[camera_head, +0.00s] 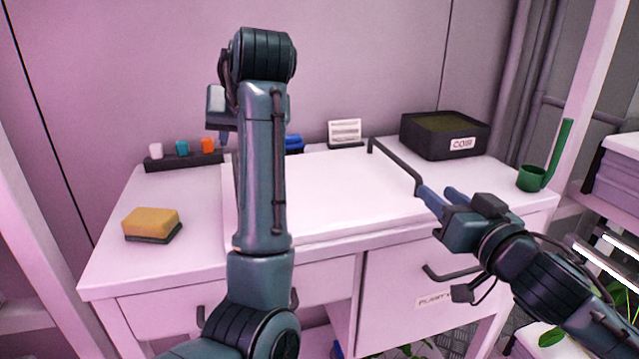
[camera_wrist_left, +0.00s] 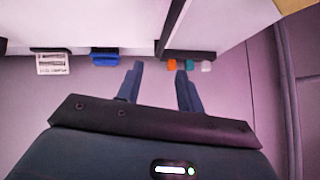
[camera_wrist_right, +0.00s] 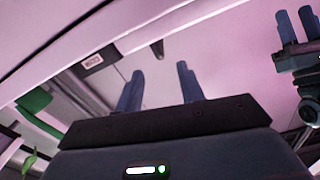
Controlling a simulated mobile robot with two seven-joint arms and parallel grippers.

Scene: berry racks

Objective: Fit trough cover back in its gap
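A broad, pale flat panel (camera_head: 330,190) lies on the white desk; I cannot tell whether it is the trough cover. A dark angled bar (camera_head: 395,165) runs along its back right and ends close to my right gripper (camera_head: 440,190). That gripper is open over the desk's right front, with nothing seen between its fingers in the right wrist view (camera_wrist_right: 160,68). My left gripper is mostly hidden behind its arm in the head view. The left wrist view shows its fingers (camera_wrist_left: 159,70) apart and empty. A dark strip (camera_wrist_left: 172,25) runs beside the panel there.
A yellow sponge (camera_head: 151,222) sits at the left. A rack (camera_head: 185,161) with small coloured items, a blue object (camera_head: 294,144) and a card (camera_head: 345,132) line the back. A black soil-filled box (camera_head: 444,150) and green cup (camera_head: 531,178) stand at the right. Drawer handles protrude below.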

